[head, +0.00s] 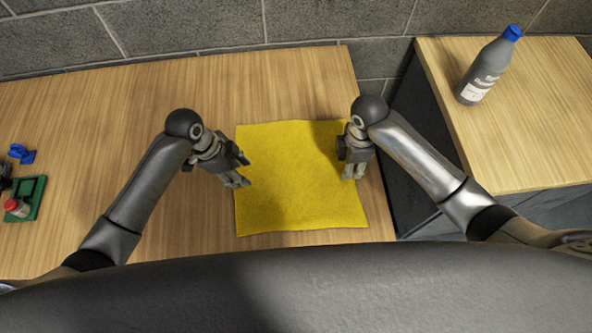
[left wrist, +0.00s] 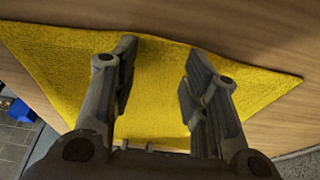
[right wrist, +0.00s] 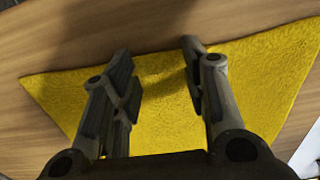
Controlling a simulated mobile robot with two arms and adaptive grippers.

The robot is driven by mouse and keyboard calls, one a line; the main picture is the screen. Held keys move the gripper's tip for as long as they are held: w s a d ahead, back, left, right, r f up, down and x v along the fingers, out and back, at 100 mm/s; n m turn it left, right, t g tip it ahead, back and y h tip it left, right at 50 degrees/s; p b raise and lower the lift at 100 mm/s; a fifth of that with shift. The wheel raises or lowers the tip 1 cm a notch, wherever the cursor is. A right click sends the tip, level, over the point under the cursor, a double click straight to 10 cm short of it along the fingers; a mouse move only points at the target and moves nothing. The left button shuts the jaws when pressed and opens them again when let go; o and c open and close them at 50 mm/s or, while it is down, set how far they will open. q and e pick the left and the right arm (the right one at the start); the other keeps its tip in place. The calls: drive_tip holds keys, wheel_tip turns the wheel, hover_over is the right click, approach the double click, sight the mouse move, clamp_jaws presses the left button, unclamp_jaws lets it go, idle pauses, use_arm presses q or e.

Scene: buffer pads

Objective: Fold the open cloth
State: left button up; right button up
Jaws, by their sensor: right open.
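A yellow cloth (head: 295,190) lies flat and spread out on the wooden table. My left gripper (head: 241,170) is at the cloth's left edge, with its fingers apart. In the left wrist view the open left fingers (left wrist: 158,85) have only cloth (left wrist: 60,65) between them. My right gripper (head: 353,172) is over the cloth's right edge. In the right wrist view the open right fingers (right wrist: 165,75) are empty, with cloth (right wrist: 255,75) below. I cannot tell whether either gripper's fingertips touch the cloth.
A grey bottle with a blue cap (head: 487,68) stands on a separate wooden-topped cabinet (head: 540,120) at the right. A green tray (head: 36,190) with a red-capped item (head: 15,207) and a blue object (head: 21,154) are at the far left. The table (head: 190,85) behind the cloth is clear.

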use_arm(q)
drive_tip(key=shift+s+f, duration=0.1)
drive_tip(key=shift+s, duration=0.05)
drive_tip(key=shift+c, duration=0.3)
use_arm(e)
drive_tip(key=shift+f, duration=0.15)
drive_tip(key=shift+c, duration=0.3)
use_arm(q)
drive_tip(key=shift+f, duration=0.1)
clamp_jaws()
use_arm(e)
drive_tip(key=shift+s+f, duration=0.1)
clamp_jaws()
use_arm(q)
drive_tip(key=shift+s, duration=0.1)
